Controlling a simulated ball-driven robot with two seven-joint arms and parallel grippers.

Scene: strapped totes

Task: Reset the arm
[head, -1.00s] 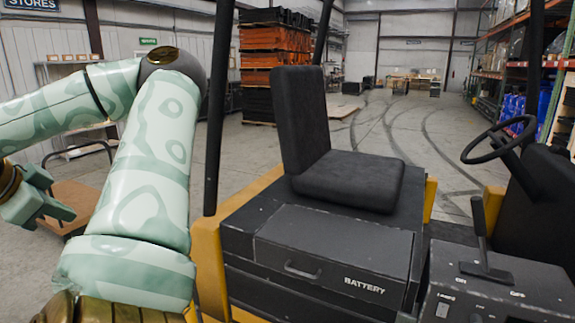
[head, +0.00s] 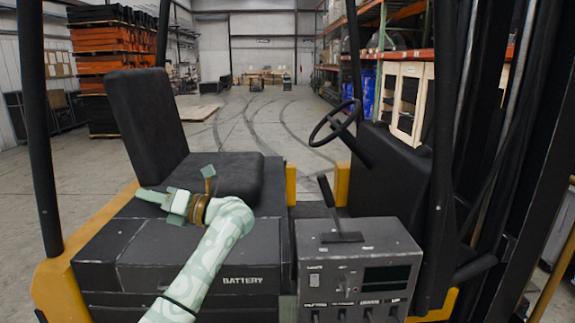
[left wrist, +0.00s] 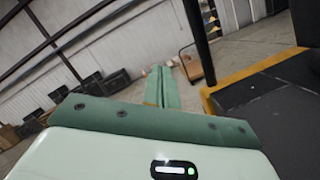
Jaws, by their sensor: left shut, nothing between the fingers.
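My left arm comes up from the bottom of the head view. Its pale green left gripper (head: 144,194) hangs over the forklift's black battery cover, in front of the seat (head: 215,178), and points left. In the left wrist view the two green fingers (left wrist: 161,74) lie side by side, shut and empty. I cannot tell how high the gripper is above the cover. My right gripper is not in view.
A control box with a lever (head: 357,265), a steering wheel (head: 335,122) and a dark mast (head: 500,150) stand to the right. A black post (head: 38,120) rises at the left. Stacked orange and black totes (head: 105,70) stand behind. Open floor (head: 250,120) lies beyond.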

